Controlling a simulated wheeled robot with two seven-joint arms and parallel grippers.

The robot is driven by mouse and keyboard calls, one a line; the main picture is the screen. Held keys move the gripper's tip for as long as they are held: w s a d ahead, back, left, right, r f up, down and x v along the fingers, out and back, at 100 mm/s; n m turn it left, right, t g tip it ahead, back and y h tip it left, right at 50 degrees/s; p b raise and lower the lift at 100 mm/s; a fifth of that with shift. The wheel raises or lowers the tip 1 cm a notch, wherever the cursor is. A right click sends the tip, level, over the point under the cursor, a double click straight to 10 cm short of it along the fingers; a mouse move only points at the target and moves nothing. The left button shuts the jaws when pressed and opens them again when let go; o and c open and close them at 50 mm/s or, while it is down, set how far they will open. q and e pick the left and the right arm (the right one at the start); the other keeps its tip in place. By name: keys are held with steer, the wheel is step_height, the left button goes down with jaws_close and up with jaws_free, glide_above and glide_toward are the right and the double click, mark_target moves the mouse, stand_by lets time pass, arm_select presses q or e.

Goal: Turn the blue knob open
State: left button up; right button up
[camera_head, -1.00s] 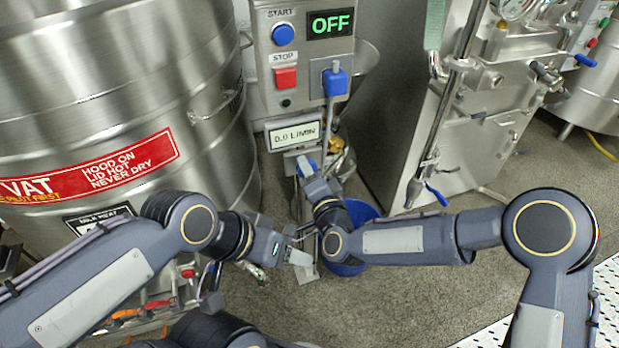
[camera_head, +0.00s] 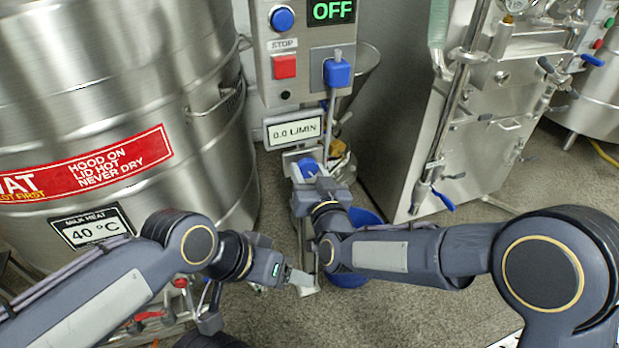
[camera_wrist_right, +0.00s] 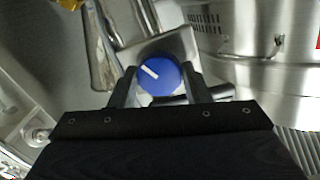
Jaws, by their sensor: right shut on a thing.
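The blue knob (camera_head: 308,166) sits low on the grey machine column, under the flow display. In the right wrist view the round blue knob (camera_wrist_right: 160,74) carries a white pointer line that slants toward the upper left. My right gripper (camera_head: 315,178) is at the knob, its fingers on either side of it and shut on it; the fingers also show in the right wrist view (camera_wrist_right: 160,84). My left gripper (camera_head: 302,280) hangs lower and to the left, away from the knob. Whether its jaws are open cannot be made out.
The flow display (camera_head: 294,131) reads 0.0 L/MIN and the status screen (camera_head: 331,11) reads OFF. A red stop button (camera_head: 285,67) and a blue switch (camera_head: 337,73) are above. A steel vat (camera_head: 110,90) stands left; a blue bucket (camera_head: 350,278) is behind my right forearm.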

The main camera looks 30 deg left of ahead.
steer(key=n, duration=0.1)
steer(key=n+b, duration=0.1)
steer(key=n, duration=0.1)
steer(key=shift+f, duration=0.25)
steer(key=shift+n+b, duration=0.5)
steer(key=shift+n, duration=0.8)
steer(key=o, duration=1)
steer(key=shift+r, duration=0.15)
steer(key=shift+c, duration=0.2)
steer(key=p+v, duration=0.1)
steer(key=v, duration=0.7)
steer(key=shift+p, duration=0.3)
steer(key=shift+w, duration=0.1)
